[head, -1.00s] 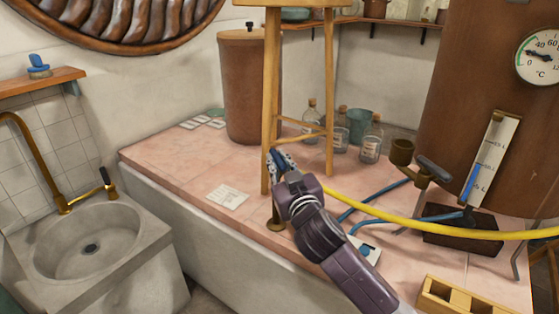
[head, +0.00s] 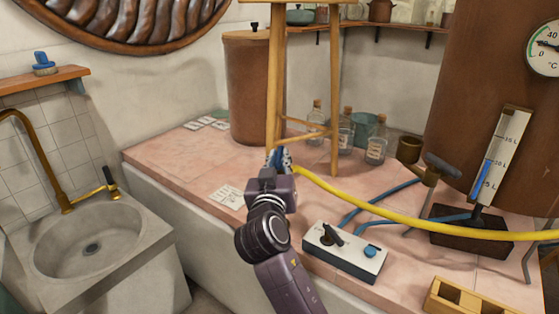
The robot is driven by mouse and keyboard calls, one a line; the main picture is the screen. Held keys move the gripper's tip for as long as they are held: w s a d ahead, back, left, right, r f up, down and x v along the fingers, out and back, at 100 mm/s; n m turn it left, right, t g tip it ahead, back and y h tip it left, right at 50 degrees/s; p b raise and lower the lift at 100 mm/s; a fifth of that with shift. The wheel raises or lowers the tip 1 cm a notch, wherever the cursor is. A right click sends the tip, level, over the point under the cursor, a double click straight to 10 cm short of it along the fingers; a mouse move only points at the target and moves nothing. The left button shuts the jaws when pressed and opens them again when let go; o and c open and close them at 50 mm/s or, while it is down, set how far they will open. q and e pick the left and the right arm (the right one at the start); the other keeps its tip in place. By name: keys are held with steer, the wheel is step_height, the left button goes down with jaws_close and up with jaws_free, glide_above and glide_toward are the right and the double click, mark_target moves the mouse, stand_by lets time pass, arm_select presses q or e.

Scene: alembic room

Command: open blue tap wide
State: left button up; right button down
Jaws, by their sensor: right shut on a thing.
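My left gripper is not in view.
The wooden stand (head: 334,95) rises at the fingers. The yellow hose (head: 400,217) runs right, past a switch box (head: 335,262) and blue tubes. Glass bottles (head: 375,150) stand behind. A stone sink (head: 140,240) is at left.

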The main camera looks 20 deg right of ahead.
mark_target(279, 155)
stand_by(0.3)
steer(key=c, duration=1.9)
jaws_free()
steer(key=shift+r, duration=0.1)
step_height(279, 155, up, 10)
steer(key=shift+f, duration=0.1)
